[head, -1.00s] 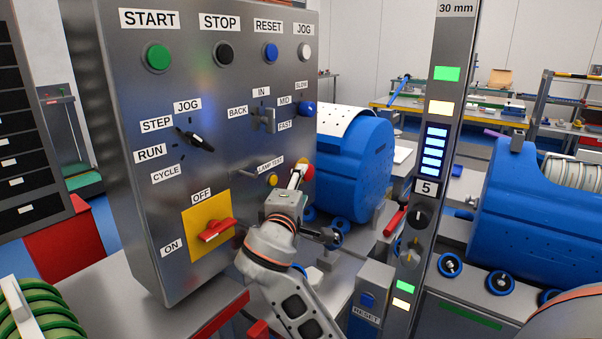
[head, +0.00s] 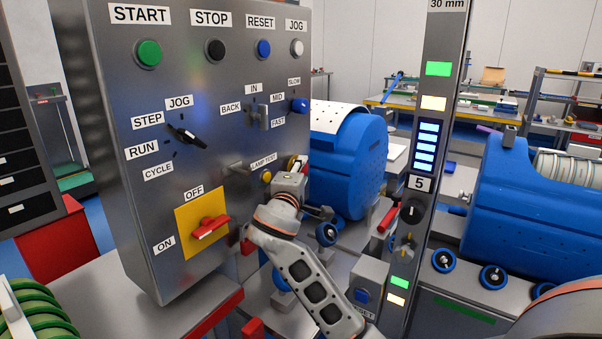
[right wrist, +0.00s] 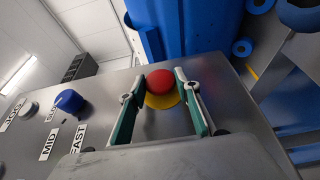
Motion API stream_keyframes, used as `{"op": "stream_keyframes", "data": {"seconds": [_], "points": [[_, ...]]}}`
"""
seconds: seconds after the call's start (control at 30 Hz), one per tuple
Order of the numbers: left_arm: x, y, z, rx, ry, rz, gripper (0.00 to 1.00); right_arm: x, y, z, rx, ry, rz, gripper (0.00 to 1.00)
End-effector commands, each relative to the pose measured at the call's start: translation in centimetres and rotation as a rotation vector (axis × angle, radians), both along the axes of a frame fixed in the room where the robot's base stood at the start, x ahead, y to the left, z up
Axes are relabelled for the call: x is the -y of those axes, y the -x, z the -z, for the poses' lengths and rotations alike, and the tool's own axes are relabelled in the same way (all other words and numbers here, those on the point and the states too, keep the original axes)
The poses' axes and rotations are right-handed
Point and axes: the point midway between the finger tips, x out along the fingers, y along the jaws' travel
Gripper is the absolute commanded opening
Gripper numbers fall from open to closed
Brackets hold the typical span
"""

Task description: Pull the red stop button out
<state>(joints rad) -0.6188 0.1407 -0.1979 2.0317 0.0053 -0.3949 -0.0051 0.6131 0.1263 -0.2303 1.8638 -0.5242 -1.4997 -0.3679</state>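The red stop button (right wrist: 160,76) sits on a yellow base (right wrist: 162,100) on the grey panel's face, low at its right side. In the head view it is mostly hidden behind my right gripper (head: 297,164). In the right wrist view the two green-padded fingers are spread, one on each side of the button, with their tips beside it. The gaps to the button are small, and I cannot tell whether either finger touches it. My left gripper is not in view.
The control panel (head: 195,70) also carries a yellow lamp-test button (head: 267,177), a blue speed knob (head: 300,105) and a red OFF/ON switch (head: 210,228). A blue drum (head: 345,165) stands close behind the panel's right edge. A post with lit displays (head: 428,145) stands further right.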

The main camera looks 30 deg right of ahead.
Motion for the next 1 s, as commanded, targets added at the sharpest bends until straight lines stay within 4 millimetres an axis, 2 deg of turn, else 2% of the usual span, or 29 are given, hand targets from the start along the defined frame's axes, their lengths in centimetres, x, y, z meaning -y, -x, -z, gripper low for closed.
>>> {"op": "stream_keyframes", "data": {"seconds": [0.23,0.5,0.8,0.83,0.9,1.0], "points": [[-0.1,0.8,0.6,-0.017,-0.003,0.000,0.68,0.0,0.1,-0.1,0.000,0.000,0.000,0.00],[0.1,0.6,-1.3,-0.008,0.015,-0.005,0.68,0.6,1.6,-0.4,0.001,-0.002,0.000,0.00],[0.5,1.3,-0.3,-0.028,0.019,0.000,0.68,0.7,1.7,0.2,-0.004,0.001,0.003,0.00],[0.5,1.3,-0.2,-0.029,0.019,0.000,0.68,0.7,1.8,0.2,-0.004,0.001,0.003,0.37],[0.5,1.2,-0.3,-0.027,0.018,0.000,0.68,0.7,1.8,0.2,-0.004,0.000,0.003,0.49],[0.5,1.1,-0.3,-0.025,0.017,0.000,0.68,0.7,1.7,0.1,-0.003,0.000,0.002,0.49]]}}
